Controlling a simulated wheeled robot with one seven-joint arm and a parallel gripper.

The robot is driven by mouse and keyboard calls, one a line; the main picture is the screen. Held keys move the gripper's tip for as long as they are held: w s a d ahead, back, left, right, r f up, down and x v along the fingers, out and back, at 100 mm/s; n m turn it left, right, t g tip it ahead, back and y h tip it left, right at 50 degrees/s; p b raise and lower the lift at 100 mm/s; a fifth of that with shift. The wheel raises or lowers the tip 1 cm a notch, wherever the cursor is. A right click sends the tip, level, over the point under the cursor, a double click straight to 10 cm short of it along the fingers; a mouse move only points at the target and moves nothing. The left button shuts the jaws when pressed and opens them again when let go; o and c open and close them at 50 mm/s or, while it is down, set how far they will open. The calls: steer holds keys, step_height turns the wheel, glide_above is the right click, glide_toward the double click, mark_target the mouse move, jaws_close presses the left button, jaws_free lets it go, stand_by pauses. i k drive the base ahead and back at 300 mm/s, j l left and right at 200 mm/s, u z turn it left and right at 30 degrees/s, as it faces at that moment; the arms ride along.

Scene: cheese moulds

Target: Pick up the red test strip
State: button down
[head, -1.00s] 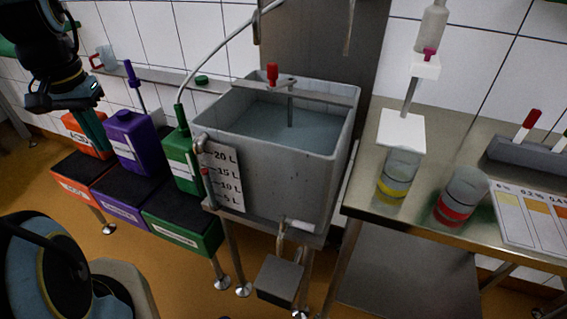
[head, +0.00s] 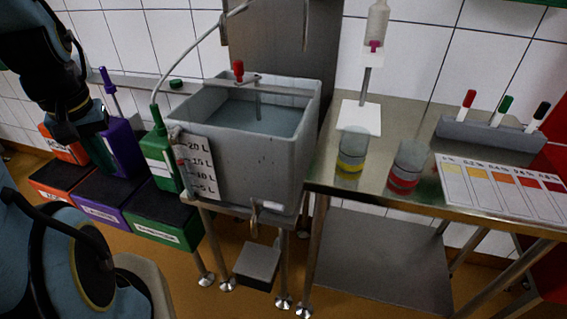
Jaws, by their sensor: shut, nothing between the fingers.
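The red test strip (head: 467,99) is white with a red top. It stands slightly tilted in a grey rack (head: 490,135) on the steel table at the right, beside a green-topped strip (head: 501,109) and a dark-topped strip (head: 538,116). My gripper (head: 101,153) is at the far left, pointing down in front of the orange and purple containers, far from the rack. It is shut and empty. Its fingertips are dark and hard to make out.
A colour chart (head: 505,191) lies in front of the rack. A yellow-banded jar (head: 351,166) and a red-banded jar (head: 402,181) stand left of it on the steel table (head: 405,115). A grey vat (head: 240,165) stands between my gripper and that table.

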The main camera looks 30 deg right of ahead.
mark_target(471, 94)
steer(key=k+z, duration=0.15)
steer(key=z, duration=0.3)
steer(key=k+l+z, duration=0.1)
steer(key=z, duration=0.35)
steer(key=i, duration=0.4)
steer(key=j, duration=0.35)
steer(key=i+l, duration=0.2)
steer(key=k+j, duration=0.15)
steer(key=k+l+u, duration=0.15)
steer(key=l, duration=0.25)
steer(key=l+u, duration=0.1)
steer(key=l, duration=0.3)
steer(key=k+l+u, duration=0.15)
steer(key=l, duration=0.25)
steer(key=k+l+u, duration=0.1)
steer(key=l, duration=0.3)
steer(key=k+l+u, duration=0.3)
steer(key=l, duration=0.4)
steer(key=k, duration=0.1)
